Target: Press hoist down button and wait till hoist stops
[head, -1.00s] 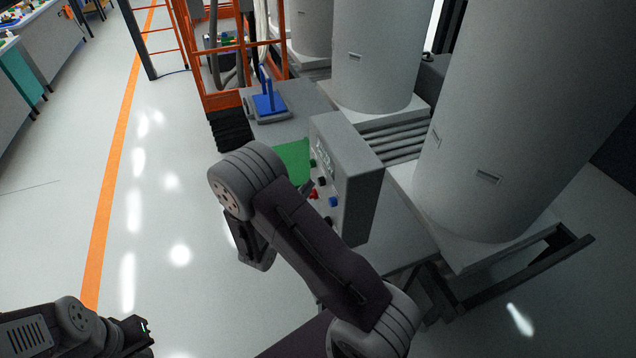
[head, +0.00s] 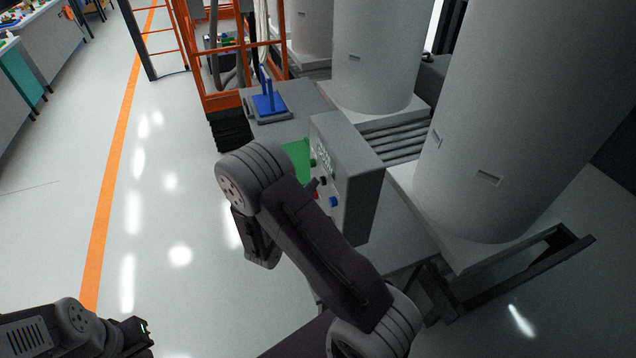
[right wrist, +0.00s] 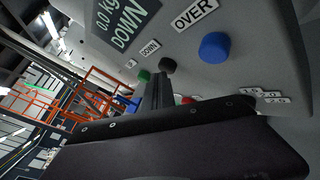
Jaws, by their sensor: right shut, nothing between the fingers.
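The grey control box (head: 345,175) stands mid-picture in the head view, with green, black, red and blue buttons on its face. In the right wrist view, the black button (right wrist: 167,65) sits near a label reading DOWN (right wrist: 150,48). The display (right wrist: 122,22) reads 0.0 kg and DOWN. My right gripper (right wrist: 160,76) is shut and empty, its tips at or just in front of the black button; I cannot tell whether they touch.
Large white tanks (head: 500,130) stand right of and behind the box. A blue lever-like part (head: 267,98) and an orange frame (head: 225,85) are behind it. A green button (right wrist: 144,76) and a blue button (right wrist: 214,46) are close to my right fingers. The floor at left is clear.

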